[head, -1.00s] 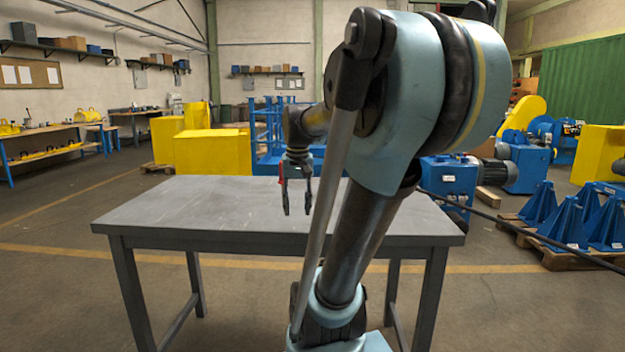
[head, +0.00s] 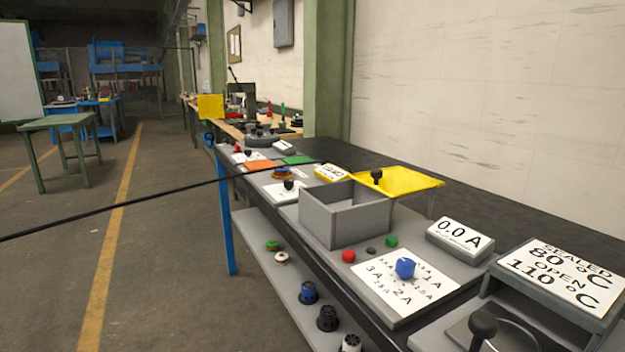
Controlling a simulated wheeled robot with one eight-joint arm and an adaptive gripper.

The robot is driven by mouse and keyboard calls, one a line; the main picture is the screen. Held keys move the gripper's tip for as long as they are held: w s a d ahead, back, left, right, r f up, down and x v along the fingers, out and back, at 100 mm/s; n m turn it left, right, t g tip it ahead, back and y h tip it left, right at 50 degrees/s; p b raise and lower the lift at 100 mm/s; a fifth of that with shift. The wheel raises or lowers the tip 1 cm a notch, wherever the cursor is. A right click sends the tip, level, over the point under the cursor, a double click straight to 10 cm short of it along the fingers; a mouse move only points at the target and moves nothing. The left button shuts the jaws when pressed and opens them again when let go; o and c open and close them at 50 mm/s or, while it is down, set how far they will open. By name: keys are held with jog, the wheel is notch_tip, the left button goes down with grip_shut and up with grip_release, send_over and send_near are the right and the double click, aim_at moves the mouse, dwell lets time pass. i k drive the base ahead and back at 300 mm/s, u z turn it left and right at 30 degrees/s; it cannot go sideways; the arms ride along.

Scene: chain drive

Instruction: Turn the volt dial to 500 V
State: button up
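No dial marked in volts can be made out in the head view. A blue knob (head: 404,268) sits on a white plate (head: 425,290) with amp marks such as 1 A, 2 A and 3 A. Farther along the bench, a black knob (head: 289,185) stands on another white plate (head: 275,194), whose marks are too small to read. My gripper and arm are out of view.
The bench (head: 455,185) runs along the right wall. A black cable (head: 120,205) crosses the left. The floor there is clear.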

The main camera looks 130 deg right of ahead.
aim_at(288, 184)
jog(key=z, duration=1.45)
jog(key=k, duration=1)
jog(key=z, duration=1.9)
jog(key=i, duration=1)
jog(key=z, duration=0.05)
